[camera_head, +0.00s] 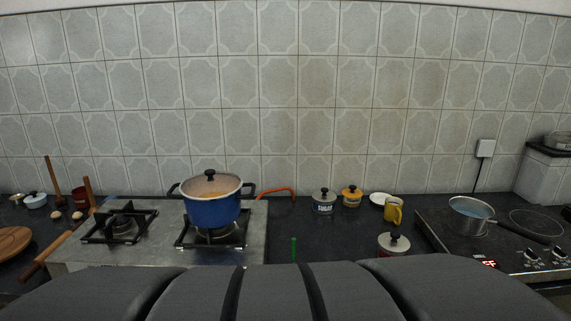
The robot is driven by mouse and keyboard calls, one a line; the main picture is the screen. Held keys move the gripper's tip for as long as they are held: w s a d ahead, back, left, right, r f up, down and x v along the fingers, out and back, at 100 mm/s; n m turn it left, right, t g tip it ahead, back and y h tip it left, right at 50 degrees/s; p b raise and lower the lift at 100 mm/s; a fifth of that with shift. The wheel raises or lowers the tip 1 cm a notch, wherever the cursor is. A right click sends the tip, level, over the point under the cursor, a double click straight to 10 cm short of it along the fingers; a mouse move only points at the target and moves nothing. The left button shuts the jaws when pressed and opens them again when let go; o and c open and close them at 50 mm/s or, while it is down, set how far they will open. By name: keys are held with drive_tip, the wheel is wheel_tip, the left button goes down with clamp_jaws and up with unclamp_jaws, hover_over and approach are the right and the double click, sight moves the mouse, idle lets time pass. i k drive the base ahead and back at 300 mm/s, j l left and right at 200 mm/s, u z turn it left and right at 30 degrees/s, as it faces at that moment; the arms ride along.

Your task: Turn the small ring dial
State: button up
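Two small dark knobs with pale markings sit on the front right of the black cooktop (452,232): a left knob (531,254) and a right knob (559,252). They are too small for me to tell which is the small ring dial or how either is turned. A red lit display (489,264) shows to the left of the knobs. A steel saucepan (470,214) with bluish contents stands on the cooktop, its dark handle pointing right. My gripper is not in view.
A blue lidded pot (212,207) stands on the gas stove (160,248) at left. Sugar jar (324,203), yellow jar (352,197), yellow mug (393,211) and a lidded red-and-white jar (393,245) stand between the hobs. My own grey body hides the front edge.

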sight(529, 256)
drive_tip(key=z, duration=1.85)
